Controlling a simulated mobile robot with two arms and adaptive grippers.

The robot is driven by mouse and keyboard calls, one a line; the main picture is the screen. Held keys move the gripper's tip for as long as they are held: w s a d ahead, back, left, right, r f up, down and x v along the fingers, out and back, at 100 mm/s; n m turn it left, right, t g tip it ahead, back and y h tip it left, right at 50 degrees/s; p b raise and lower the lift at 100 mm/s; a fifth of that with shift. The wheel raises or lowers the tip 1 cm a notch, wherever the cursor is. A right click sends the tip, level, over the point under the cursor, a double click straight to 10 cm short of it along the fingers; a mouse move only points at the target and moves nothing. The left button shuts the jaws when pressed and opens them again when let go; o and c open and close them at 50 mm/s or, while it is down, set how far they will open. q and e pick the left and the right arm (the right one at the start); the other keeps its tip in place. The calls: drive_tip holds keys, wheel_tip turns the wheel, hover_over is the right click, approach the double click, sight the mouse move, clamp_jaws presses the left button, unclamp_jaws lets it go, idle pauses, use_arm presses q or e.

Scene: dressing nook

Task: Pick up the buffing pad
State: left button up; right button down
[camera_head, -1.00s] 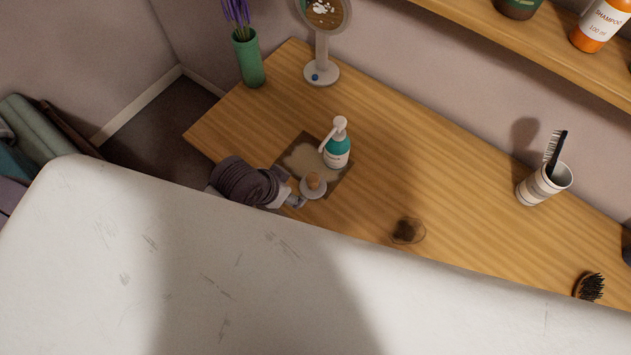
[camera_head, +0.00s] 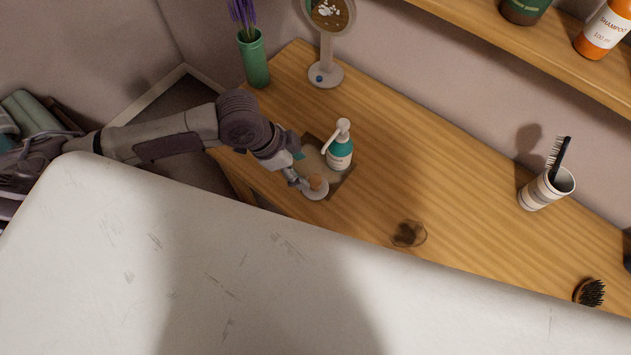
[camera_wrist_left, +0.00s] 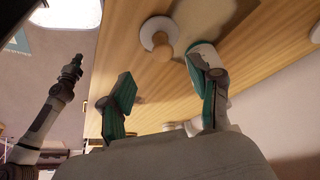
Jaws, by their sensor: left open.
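The buffing pad (camera_head: 316,188) is a white disc with a round wooden knob. It lies on the wooden table near its front edge, by the square mat (camera_head: 341,185). My left gripper (camera_head: 299,172) is beside the pad in the head view, on its left, open and empty. In the left wrist view the pad (camera_wrist_left: 158,27) shows its knob just beyond the gap between the open fingers (camera_wrist_left: 163,78). I cannot tell whether a finger touches it.
A teal pump bottle (camera_head: 340,150) stands on the mat close behind the pad. A mirror (camera_head: 325,70) and green vase (camera_head: 253,60) stand farther back. A hair net (camera_head: 408,234), cup with comb (camera_head: 546,188) and brush (camera_head: 590,292) are to the right. A large white surface (camera_head: 180,260) fills the front.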

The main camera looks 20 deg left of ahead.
sight(312, 179)
use_arm(q)
drive_tip(key=x, duration=0.3)
drive_tip(key=shift+w+d+f, duration=0.1)
drive_tip(key=shift+d+f, duration=0.05)
drive_tip(key=shift+f, duration=0.3)
drive_tip(key=x, duration=0.3)
drive_tip(key=p+x, duration=0.1)
drive_tip(key=shift+a+f, duration=0.2)
drive_tip(key=shift+f, duration=0.05)
drive_tip(key=shift+w+d+f, duration=0.15)
drive_tip(key=shift+f, duration=0.2)
use_arm(e)
drive_tip(key=shift+a+r, duration=0.25)
drive_tip(key=shift+r, duration=0.35)
use_arm(q)
drive_tip(key=shift+c, duration=0.3)
use_arm(e)
drive_tip(key=shift+d, duration=0.1)
use_arm(q)
clamp_jaws()
drive_tip(key=shift+r, duration=0.2)
